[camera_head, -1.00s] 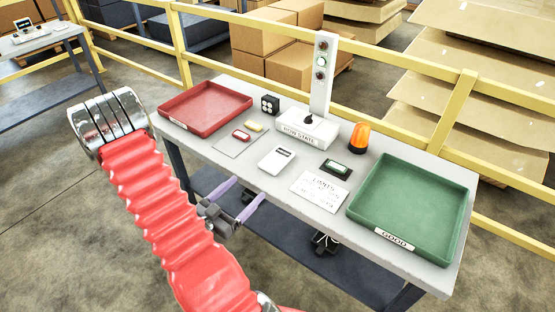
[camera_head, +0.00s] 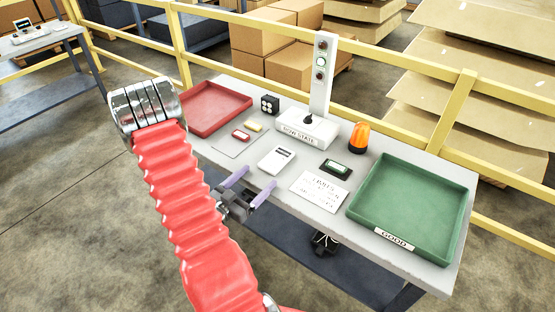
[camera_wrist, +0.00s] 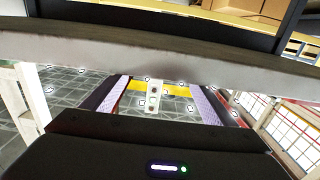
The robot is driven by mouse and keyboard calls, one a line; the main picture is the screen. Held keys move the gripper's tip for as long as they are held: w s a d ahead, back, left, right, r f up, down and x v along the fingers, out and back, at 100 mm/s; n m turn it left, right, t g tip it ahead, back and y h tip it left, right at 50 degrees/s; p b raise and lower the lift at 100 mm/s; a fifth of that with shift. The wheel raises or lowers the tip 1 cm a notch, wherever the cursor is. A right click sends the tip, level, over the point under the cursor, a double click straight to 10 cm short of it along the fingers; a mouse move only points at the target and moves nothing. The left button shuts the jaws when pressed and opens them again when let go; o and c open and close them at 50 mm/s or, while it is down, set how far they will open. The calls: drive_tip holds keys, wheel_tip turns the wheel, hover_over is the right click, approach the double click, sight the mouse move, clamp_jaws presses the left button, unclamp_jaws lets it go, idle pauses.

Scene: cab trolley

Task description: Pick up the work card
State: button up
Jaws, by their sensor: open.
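A white printed card (camera_head: 319,191), its heading looking like "LIMITS", lies flat on the grey table (camera_head: 396,252) near the front edge, left of the green tray. A thin grey sheet (camera_head: 222,146) lies farther left by the red tray; I cannot tell from the print which one is the work card. My gripper (camera_head: 257,178) is open and empty, with two purple-padded fingers pointing at the table's front edge, left of the printed card. In the wrist view the fingers (camera_wrist: 158,98) are apart with no card between them, and a grey edge crosses close above.
A white handheld device (camera_head: 277,160) lies nearest the fingertips. A dark-framed display (camera_head: 336,170), an orange beacon (camera_head: 359,138), a signal post (camera_head: 323,80) and a green tray (camera_head: 464,215) labelled "GOOD" stand around the card. The red tray (camera_head: 240,100) is partly hidden by my arm.

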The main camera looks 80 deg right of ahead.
sight(269, 166)
drive_tip(key=shift+x, duration=1)
drive_tip(key=shift+x, duration=2.75)
drive_tip(key=c, duration=1.2)
drive_tip(key=shift+r, duration=0.15)
drive_tip(key=shift+r, duration=4.85)
